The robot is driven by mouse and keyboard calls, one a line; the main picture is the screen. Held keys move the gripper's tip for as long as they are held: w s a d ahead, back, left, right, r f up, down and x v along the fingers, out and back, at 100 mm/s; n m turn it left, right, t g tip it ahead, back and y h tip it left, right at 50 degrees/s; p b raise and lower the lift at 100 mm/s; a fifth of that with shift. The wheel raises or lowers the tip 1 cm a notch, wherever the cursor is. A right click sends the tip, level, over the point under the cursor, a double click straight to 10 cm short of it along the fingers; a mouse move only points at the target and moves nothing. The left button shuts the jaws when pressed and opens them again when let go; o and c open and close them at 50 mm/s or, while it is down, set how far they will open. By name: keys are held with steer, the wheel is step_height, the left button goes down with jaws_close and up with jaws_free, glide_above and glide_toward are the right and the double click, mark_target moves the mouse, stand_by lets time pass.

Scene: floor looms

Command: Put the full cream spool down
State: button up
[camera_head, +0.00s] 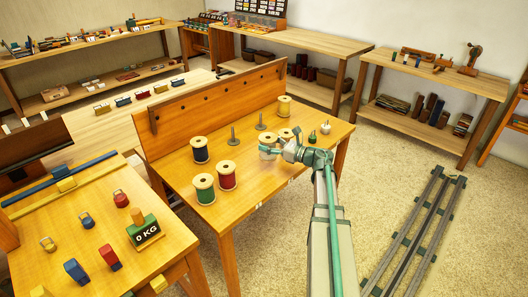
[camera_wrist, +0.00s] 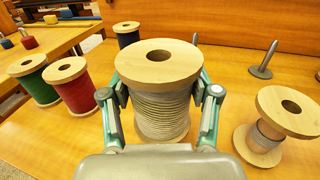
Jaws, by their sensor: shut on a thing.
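The full cream spool (camera_wrist: 160,112), wound thickly with pale thread between wooden flanges, stands upright between the fingers of my gripper (camera_wrist: 161,92). The fingers are shut on its sides. In the head view, the spool (camera_head: 267,152) is at the left end of my gripper (camera_head: 279,149), over the workbench (camera_head: 262,183). The lower part of the spool is partly hidden by my gripper in the wrist view, and I cannot tell whether it touches the bench top. A thinly wound spool (camera_wrist: 290,108) stands to its right, apart from it.
Green (camera_head: 204,189), red (camera_head: 226,176) and blue (camera_head: 200,150) spools stand at the bench's left. Upright metal pegs (camera_head: 234,137) (camera_head: 261,123) rise near the back board (camera_head: 220,95). A yellowish spool (camera_head: 284,106) stands at the far end. Bare bench lies in front.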

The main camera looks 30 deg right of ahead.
mark_target(264, 154)
steer(key=shift+w+a+f, duration=0.25)
steer(key=shift+w+f, duration=0.1)
steer(key=shift+f, duration=0.15)
steer(key=shift+w+a+f, duration=0.2)
steer(key=shift+w+f, duration=0.15)
steer(key=shift+f, duration=0.15)
steer(key=f, duration=0.1)
steer(key=f+p, duration=0.1)
steer(key=shift+w+a+f+p, duration=0.1)
steer(key=shift+w+f+p, duration=0.1)
steer(key=shift+f+p, duration=0.1)
steer(key=shift+f, duration=0.45)
steer(key=shift+f, duration=0.2)
steer(key=o, duration=1.3)
steer(key=shift+c, duration=0.2)
steer(key=shift+r, duration=0.1)
